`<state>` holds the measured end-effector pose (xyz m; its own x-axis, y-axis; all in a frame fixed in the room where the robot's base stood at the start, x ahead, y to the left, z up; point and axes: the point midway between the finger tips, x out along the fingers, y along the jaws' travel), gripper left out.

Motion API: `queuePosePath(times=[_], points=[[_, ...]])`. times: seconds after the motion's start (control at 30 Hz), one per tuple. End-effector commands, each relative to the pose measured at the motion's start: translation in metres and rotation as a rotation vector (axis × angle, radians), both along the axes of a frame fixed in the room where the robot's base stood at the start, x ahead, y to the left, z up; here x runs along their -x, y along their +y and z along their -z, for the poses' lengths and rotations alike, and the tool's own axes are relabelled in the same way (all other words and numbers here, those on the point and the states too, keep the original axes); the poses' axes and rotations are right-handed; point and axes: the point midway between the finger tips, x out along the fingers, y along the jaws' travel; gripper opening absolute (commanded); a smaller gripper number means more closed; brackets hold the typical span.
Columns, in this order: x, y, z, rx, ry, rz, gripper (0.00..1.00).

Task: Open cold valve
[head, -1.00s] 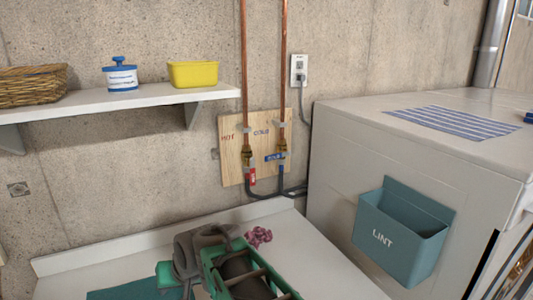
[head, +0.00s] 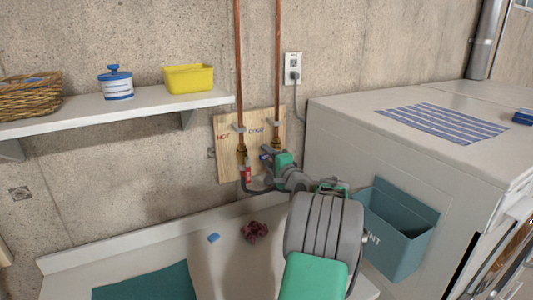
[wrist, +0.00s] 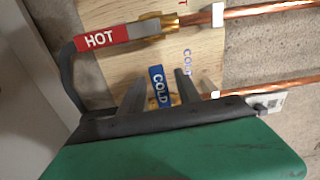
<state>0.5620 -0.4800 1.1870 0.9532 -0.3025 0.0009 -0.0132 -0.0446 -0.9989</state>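The cold valve's blue handle, marked COLD (wrist: 158,88), shows in the wrist view between the two fingers of my gripper (wrist: 159,79). The fingers are apart, with gaps on both sides of the handle. In the head view my gripper (head: 270,158) is at the wooden board (head: 228,160), in front of the cold pipe (head: 277,70), and hides most of the valve. The red HOT handle (wrist: 103,38) is on the neighbouring pipe in the wrist view. The lower part of the cold valve is hidden behind my gripper's body.
A shelf (head: 150,105) with a basket, blue-lidded tub and yellow bin (head: 190,79) is left. The white machine (head: 340,135) with a teal lint bin (head: 385,240) is right.

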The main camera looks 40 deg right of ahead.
Motion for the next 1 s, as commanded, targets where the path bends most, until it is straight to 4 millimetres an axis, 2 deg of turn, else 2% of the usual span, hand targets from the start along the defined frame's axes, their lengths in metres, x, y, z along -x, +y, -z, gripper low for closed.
queuePosePath(times=[0.27, 0.77, 1.0], points=[[-0.0049, -0.0014, 0.0004, 0.001, 0.001, 0.000, 0.40], [-0.0047, -0.0011, 0.0005, 0.001, 0.001, 0.000, 0.01], [-0.0047, -0.0011, 0.0005, 0.001, 0.001, 0.000, 0.00]])
